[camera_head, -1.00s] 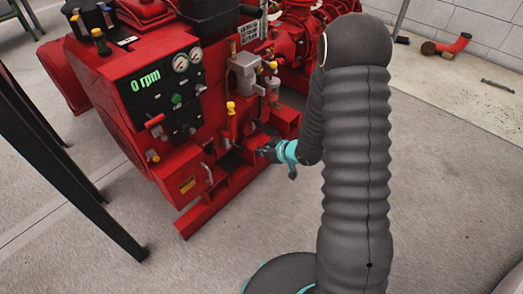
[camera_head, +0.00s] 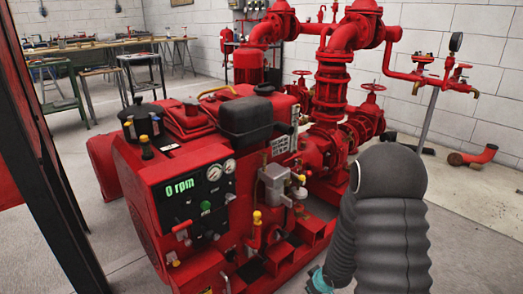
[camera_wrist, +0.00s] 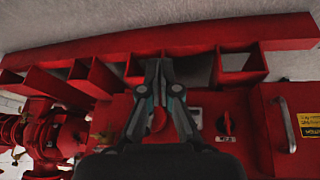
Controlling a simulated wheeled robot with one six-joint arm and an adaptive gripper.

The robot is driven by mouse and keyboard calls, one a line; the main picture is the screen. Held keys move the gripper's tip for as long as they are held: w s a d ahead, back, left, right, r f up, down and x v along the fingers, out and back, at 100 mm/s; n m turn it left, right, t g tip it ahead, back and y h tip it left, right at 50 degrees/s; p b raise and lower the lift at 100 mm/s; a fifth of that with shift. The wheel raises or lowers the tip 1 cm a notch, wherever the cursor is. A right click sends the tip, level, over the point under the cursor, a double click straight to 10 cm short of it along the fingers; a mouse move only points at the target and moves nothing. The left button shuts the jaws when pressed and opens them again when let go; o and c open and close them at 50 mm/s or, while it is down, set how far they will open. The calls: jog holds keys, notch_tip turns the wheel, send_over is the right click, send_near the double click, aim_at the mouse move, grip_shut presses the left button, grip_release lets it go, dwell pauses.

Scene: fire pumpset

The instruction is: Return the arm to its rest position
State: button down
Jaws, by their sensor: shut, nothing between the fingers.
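My arm, in a dark grey ribbed sleeve, rises at the lower right of the head view in front of the pumpset's lower frame. In the wrist view my gripper (camera_wrist: 158,68) is shut and empty, its fingertips together near the red frame bar. A red rotary knob (camera_wrist: 158,119) lies behind the fingers and another dark red knob (camera_wrist: 228,122) is to their right. The red pumpset (camera_head: 200,235) fills the middle of the head view, its panel reading 0 rpm. In the head view the fingers are out of frame; only a teal part of my wrist shows.
The pumpset's red base frame (camera_wrist: 60,55) with open pockets lies close to my gripper. A handle (camera_wrist: 287,124) stands out at the right. Red pipework (camera_head: 335,90) rises behind the engine. A dark post (camera_head: 45,170) stands at the left. Workbenches (camera_head: 100,45) are far back.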

jog(key=s+d+r+m+g+h, duration=0.3)
jog(key=s+d+r+m+h, duration=0.15)
jog(key=s+r, duration=0.85)
jog(key=s+a+r+m+t+y, duration=0.1)
jog(key=s+a+r+t, duration=0.1)
jog(key=s+r, duration=0.4)
jog(key=s+a+r+t+y, duration=0.1)
jog(key=s+a+r, duration=0.2)
jog(key=r, duration=1.4)
jog(key=s, duration=0.3)
jog(key=shift+m+t+y, duration=0.35)
jog(key=shift+t, duration=0.05)
jog(key=shift+a+r, duration=0.1)
